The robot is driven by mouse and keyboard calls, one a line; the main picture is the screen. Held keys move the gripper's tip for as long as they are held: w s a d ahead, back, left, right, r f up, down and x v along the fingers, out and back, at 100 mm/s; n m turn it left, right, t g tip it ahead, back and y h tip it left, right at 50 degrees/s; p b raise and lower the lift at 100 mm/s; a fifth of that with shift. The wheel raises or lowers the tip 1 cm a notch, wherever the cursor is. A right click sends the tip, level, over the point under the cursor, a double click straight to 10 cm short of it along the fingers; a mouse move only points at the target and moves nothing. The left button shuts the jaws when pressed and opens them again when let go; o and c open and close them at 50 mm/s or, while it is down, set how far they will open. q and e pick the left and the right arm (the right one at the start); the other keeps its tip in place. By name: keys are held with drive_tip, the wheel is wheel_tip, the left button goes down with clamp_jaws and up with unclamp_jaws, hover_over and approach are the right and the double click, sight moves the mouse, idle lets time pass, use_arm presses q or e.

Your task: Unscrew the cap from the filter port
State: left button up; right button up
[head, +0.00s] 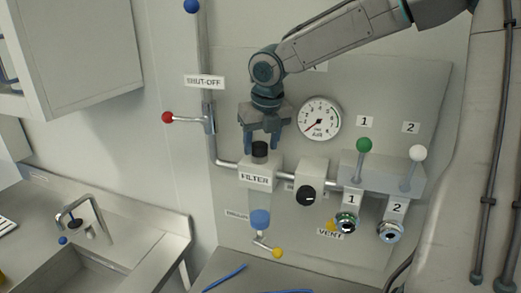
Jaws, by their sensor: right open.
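The filter unit (257,177) is a light block labelled FILTER on the wall panel, with a clear bowl and a blue part (260,219) below it. A black cap (260,149) stands on the port at its top. My right gripper (261,143) points down over the cap, with its fingers open. Its fingertips are at about the height of the cap's top, one to each side in this view. I cannot tell whether they touch the cap. My left gripper is not in view.
A shut-off valve with a red-knobbed lever (168,117) is left of the filter. A gauge (319,118), a black regulator knob (306,196), and green (364,145) and white (417,153) levers are to the right. A yellow-knobbed drain lever (277,253) hangs below. A sink (85,275) is lower left.

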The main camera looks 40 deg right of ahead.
drive_tip(key=shift+a+m, duration=0.15)
drive_tip(key=shift+m, duration=0.65)
drive_tip(key=shift+a+m+h, duration=0.1)
drive_tip(key=shift+m+h, duration=0.3)
drive_tip(key=shift+m, duration=0.6)
drive_tip(key=shift+c, duration=0.2)
drive_tip(key=c, duration=1.1)
drive_tip(key=n, duration=0.3)
drive_tip(key=shift+n+y, duration=0.3)
drive_tip(key=shift+y, duration=0.1)
drive_tip(key=shift+d+n, duration=0.2)
drive_tip(key=shift+n, duration=0.1)
drive_tip(key=shift+r, duration=0.1)
